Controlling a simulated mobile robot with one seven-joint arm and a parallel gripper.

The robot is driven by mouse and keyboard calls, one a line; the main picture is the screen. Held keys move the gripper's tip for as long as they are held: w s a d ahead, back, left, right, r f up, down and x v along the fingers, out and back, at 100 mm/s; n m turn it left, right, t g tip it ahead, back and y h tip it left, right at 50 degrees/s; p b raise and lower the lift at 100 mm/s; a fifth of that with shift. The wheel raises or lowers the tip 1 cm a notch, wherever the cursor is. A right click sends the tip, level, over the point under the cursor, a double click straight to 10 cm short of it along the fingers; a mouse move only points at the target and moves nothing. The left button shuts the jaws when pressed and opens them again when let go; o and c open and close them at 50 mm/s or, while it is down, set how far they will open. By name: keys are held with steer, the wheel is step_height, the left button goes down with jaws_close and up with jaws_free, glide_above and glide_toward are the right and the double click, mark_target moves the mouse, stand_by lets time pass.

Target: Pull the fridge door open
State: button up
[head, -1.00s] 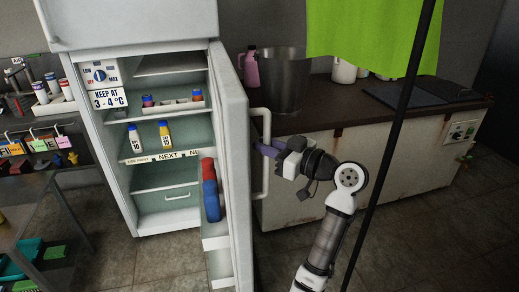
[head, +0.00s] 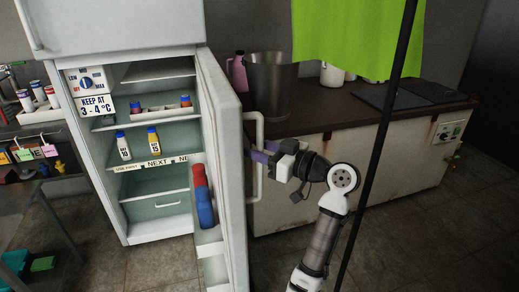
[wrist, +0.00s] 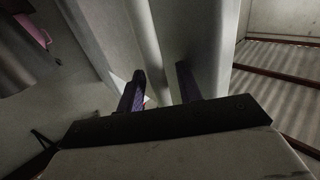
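The white fridge (head: 165,232) stands at the left with its shelves showing. Its lower door (head: 232,190) is swung wide open, with its edge toward me. The vertical door handle (head: 258,188) is on the door's right face. A gap shows between the bar and the right finger. The door (wrist: 205,45) is just right of the fingers.
A rusty white counter (head: 330,190) with a dark top stands behind my arm, carrying a metal bucket (head: 270,88). A black pole (head: 380,135) with a green cloth (head: 358,35) stands at the right. A bench (head: 35,215) is left.

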steer(key=b+v, duration=0.2)
steer(key=v, duration=1.1)
steer(key=shift+s+d, duration=0.25)
steer(key=shift+d, duration=0.05)
steer(key=shift+s, duration=0.1)
